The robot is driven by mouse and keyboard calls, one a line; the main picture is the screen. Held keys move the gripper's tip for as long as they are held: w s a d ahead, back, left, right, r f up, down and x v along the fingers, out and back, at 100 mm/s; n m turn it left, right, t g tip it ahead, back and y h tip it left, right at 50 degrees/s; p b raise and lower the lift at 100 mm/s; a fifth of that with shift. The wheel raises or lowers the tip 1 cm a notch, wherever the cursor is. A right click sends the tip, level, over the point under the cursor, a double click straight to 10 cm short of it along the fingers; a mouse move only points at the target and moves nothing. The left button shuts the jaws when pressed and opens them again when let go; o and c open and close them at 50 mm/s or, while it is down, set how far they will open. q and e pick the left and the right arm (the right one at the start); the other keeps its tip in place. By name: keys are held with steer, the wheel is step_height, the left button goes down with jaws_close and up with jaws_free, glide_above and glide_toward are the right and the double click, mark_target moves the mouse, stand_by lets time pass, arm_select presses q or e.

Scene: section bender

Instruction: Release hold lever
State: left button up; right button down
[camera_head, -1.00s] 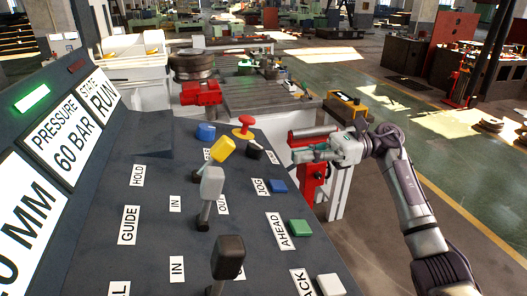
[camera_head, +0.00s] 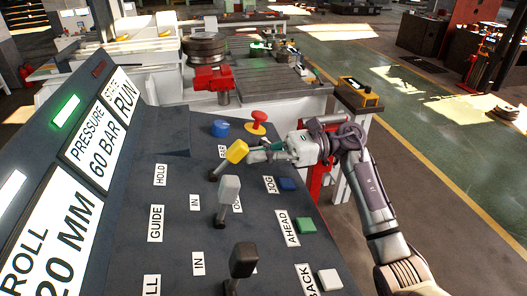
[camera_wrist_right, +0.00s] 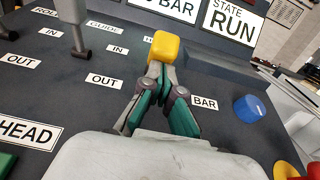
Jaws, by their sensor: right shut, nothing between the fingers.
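The hold lever, with a yellow knob (camera_head: 237,151), stands in the panel row labelled HOLD and leans right, away from that label. My right gripper (camera_head: 254,154) is shut and empty, with its fingertips right beside the knob on its right side. In the right wrist view the yellow knob (camera_wrist_right: 165,47) is just beyond the closed fingertips (camera_wrist_right: 158,72). I cannot tell whether they touch it. The lever's stem is mostly hidden behind the fingers there. My left gripper is not in view.
A grey lever (camera_head: 229,188) and a black lever (camera_head: 243,260) stand nearer on the panel. A blue knob (camera_head: 220,128) and a red mushroom button (camera_head: 258,121) are behind the yellow knob. Blue (camera_head: 288,184), green (camera_head: 306,226) and white (camera_head: 330,280) buttons line the right edge. Displays read RUN and 60 BAR.

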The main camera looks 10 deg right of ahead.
mark_target(237, 142)
steer(key=shift+r, duration=0.1)
stand_by(0.3)
steer(key=shift+r+h, duration=0.2)
steer(key=shift+h, duration=0.2)
steer(key=shift+r, duration=0.1)
steer(key=shift+a+r+h+b, duration=0.45)
steer(key=shift+r+h+b, duration=0.1)
steer(key=shift+r+h, duration=0.3)
steer(key=a+r+h, duration=0.1)
steer(key=h, duration=0.1)
steer(key=a+r+h+p, duration=0.1)
steer(key=a+r+h, duration=0.1)
steer(key=shift+h, duration=0.25)
steer(key=shift+a+r+h, duration=0.2)
steer(key=shift+a+h, duration=0.4)
steer(key=shift+h, duration=0.2)
steer(key=shift+a, duration=0.35)
steer(key=shift+a+r+b, duration=0.3)
steer(key=shift+a+b, duration=0.3)
steer(key=shift+a, duration=0.3)
